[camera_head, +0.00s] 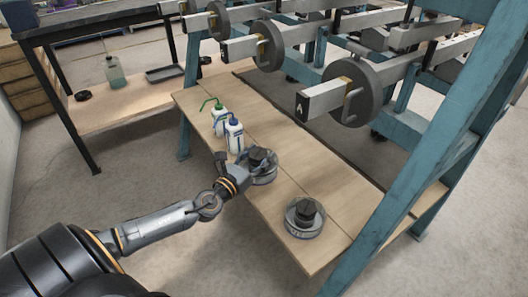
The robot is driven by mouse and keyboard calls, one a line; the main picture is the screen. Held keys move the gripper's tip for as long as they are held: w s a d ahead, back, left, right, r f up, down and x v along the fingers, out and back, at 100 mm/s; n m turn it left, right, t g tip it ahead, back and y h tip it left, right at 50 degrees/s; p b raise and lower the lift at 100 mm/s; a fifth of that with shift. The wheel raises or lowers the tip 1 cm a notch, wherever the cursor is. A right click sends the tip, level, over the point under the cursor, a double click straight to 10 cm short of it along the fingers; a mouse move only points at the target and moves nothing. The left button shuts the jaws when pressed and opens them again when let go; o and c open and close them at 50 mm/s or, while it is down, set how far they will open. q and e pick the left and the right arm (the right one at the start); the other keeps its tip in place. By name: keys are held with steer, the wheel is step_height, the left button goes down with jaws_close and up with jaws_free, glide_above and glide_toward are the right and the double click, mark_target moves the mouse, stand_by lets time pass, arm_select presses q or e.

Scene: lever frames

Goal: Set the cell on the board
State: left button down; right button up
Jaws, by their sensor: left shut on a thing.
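A round grey metal cell with a dark block on top (264,178) shows at the left edge of the pale wooden board (328,165). My left gripper (246,167) reaches in from the lower left and is shut on the near left side of this cell. The gripper's fingers are small and partly hidden by the wrist. I cannot tell whether the cell touches the board or hangs just above it. A second, similar cell (304,232) stands upright on the board closer to me. My right gripper is not in view.
Two white bottles, one with a green spout (219,122) and one with a blue cap (234,137), stand just behind the held cell. Teal frame posts (440,150) and lever beams with round weights (352,92) overhang the board's right side. A side bench (125,112) stands left.

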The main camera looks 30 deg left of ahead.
arm_select(q)
steer(key=s+r+p, duration=0.1)
steer(key=s+r, duration=0.3)
steer(key=s, duration=0.4)
steer(key=shift+s+d, duration=0.25)
steer(key=shift+d, duration=0.1)
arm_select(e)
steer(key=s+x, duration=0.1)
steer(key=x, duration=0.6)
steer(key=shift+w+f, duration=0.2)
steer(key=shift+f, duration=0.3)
